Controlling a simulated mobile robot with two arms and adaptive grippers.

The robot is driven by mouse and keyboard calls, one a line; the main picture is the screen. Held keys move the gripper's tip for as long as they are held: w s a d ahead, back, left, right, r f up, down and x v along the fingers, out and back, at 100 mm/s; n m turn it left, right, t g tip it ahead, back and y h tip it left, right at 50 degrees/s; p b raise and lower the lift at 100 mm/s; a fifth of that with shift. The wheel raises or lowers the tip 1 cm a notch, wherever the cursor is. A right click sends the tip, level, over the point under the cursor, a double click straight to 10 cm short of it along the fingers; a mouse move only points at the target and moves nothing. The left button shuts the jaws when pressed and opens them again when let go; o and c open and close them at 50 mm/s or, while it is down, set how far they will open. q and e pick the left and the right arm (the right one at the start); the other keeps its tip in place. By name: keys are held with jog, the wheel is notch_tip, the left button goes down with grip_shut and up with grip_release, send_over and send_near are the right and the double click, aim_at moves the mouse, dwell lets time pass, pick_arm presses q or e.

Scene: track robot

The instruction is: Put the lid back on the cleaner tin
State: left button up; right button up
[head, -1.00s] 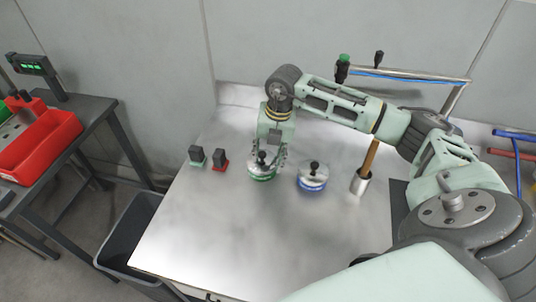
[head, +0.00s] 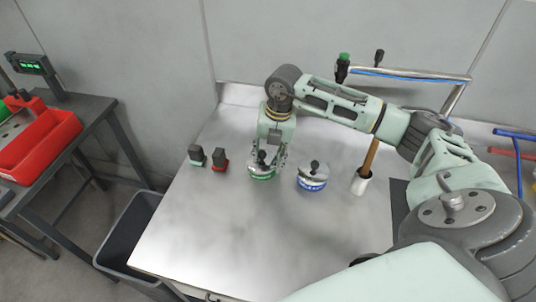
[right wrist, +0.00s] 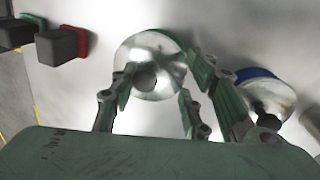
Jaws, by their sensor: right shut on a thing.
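A tin with a green band (head: 262,177) stands on the steel table, with a silver domed lid (right wrist: 150,52) and dark knob at its top. My right gripper (head: 270,159) is directly above this tin. Its fingers are shut on the lid, with the knob (right wrist: 145,76) between them in the right wrist view. The lid is at the tin's top; whether it is fully seated I cannot tell. A tin with a blue band (head: 312,184) stands just to the right, topped by a silver lid with a dark knob (head: 314,166). My left gripper is not in view.
Two dark blocks, one with a green base (head: 197,156) and one with a red base (head: 220,160), stand left of the tins. A white cup with a wooden handle (head: 361,183) stands right. The table's front (head: 240,240) is clear.

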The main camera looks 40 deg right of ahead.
jog(key=o, duration=1.1)
jog(key=shift+o, duration=0.6)
jog(key=o, duration=0.4)
jog(key=shift+r, duration=0.15)
jog(key=shift+r+p, duration=2.35)
jog(key=shift+r, duration=1.05)
grip_shut()
